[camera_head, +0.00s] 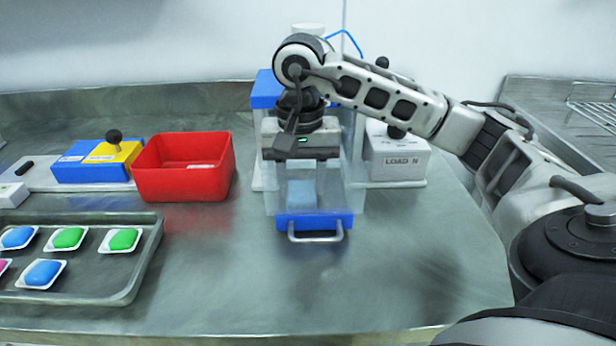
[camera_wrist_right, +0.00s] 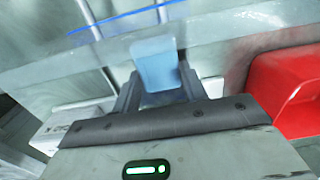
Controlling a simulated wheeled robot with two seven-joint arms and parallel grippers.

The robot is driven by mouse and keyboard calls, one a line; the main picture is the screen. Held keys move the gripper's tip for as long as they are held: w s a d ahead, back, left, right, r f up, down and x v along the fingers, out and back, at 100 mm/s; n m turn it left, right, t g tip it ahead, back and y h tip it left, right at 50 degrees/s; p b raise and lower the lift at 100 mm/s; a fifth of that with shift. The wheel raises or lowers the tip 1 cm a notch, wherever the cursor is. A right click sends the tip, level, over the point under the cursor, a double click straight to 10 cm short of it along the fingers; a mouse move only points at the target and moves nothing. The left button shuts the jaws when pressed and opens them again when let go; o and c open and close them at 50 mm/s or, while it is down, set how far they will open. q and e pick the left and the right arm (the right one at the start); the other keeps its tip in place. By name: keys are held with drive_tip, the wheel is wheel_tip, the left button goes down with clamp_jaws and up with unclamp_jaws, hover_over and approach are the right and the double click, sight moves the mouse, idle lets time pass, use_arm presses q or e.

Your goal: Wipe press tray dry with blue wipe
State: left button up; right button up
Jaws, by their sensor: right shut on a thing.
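My right gripper (camera_head: 302,185) points down at the press and is shut on the light blue wipe (camera_head: 300,194). In the right wrist view the wipe (camera_wrist_right: 156,66) sits between the fingers of the gripper (camera_wrist_right: 158,84). The press (camera_head: 262,92) has a blue top, clear walls and, low at the front, a blue part with a metal handle (camera_head: 315,224). The wipe shows behind or against the clear walls. I cannot tell whether it touches the surface below. The press tray is mostly hidden by the gripper and walls. My left gripper is not in view.
A red bin (camera_head: 184,170) stands left of the press, with a blue and yellow device (camera_head: 98,162) beyond it. A grey tray (camera_head: 75,292) holds several coloured pods at the left. A box marked LOAD N (camera_head: 402,162) stands right of the press. The front counter is clear.

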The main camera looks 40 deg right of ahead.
idle(0.3)
